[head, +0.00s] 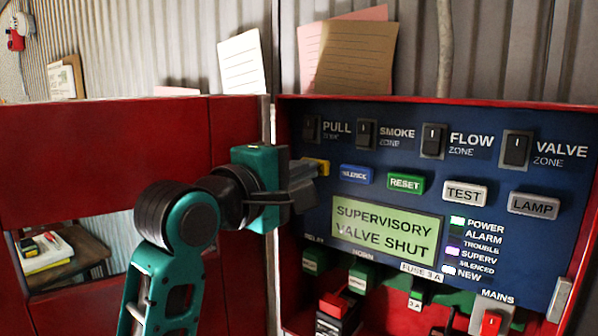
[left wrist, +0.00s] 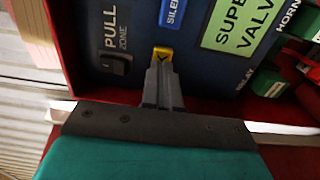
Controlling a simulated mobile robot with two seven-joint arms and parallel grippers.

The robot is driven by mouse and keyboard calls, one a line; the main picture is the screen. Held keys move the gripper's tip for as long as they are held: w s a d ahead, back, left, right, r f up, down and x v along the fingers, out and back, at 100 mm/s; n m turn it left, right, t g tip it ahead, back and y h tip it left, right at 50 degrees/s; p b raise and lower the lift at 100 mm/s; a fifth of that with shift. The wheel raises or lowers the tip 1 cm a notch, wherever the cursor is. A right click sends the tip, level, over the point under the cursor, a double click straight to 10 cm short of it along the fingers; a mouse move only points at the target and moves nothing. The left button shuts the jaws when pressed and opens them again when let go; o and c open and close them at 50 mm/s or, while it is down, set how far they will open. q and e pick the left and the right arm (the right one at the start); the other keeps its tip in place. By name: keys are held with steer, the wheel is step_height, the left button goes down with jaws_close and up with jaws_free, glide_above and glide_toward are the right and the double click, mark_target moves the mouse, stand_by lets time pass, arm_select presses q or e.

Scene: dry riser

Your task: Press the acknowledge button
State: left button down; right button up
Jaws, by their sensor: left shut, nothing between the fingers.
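A yellow button (head: 319,166) sits at the left end of the button row on the blue panel (head: 400,165), mostly hidden behind my left gripper in the head view. It also shows in the left wrist view (left wrist: 163,54), right at the fingertips. My left gripper (head: 315,172) is shut and empty, its tips at the yellow button. I cannot tell whether they touch it. The label of the yellow button is not readable. The display (head: 386,229) reads "SUPERVISORY VALVE SHUT". My right gripper is not in view.
The blue SILENCE button (head: 356,175), green RESET (head: 406,183), and grey TEST (head: 465,194) and LAMP (head: 533,205) buttons are to the right. Zone switches (head: 433,141) line the top. A red cabinet door (head: 100,160) stands open at left. Relays and a MAINS switch (head: 491,322) lie below.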

arm_select(q)
steer(key=shift+w, duration=0.15)
steer(key=v, duration=0.6)
stand_by(0.6)
